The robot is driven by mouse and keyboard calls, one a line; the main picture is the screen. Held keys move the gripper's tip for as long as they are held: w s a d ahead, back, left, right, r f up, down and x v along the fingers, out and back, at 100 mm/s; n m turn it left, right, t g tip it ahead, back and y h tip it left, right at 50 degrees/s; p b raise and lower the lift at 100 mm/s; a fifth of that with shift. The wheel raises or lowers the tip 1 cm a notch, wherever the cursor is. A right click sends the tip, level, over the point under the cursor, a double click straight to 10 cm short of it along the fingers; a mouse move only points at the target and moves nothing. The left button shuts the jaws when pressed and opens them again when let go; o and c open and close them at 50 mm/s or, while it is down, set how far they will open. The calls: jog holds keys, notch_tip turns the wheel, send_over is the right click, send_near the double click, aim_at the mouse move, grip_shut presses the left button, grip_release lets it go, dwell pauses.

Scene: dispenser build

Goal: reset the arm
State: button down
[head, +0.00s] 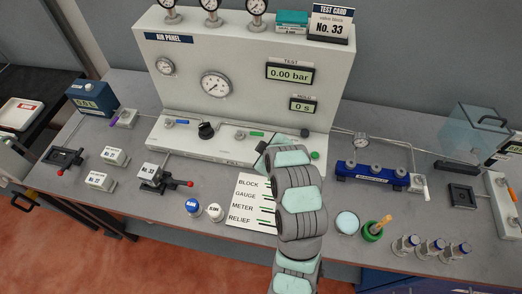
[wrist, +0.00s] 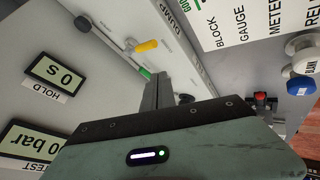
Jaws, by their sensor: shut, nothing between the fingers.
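My arm (head: 300,205) reaches up from the bottom edge of the head view, over the table in front of the air panel (head: 230,65). Its end is near the panel's low front ledge (head: 185,143), and the fingers are mostly hidden there. In the wrist view my gripper (wrist: 158,82) shows its dark fingers together and empty, pointing toward the ledge. A yellow lever (wrist: 147,45) beside the word DUMP is close to the fingertips. I cannot tell whether the fingers touch anything.
A printed card (head: 250,203) lies left of my arm, with blue-capped and white-capped pieces (head: 193,207) beside it. A blue manifold (head: 370,175) stands to the right. A green cup (head: 372,232) and several small fittings (head: 430,247) stand at the front right. Clamps and small blocks are at left.

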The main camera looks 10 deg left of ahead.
jog(key=shift+s+d+r, duration=0.15)
jog(key=shift+s+r, duration=0.1)
dwell(0.4)
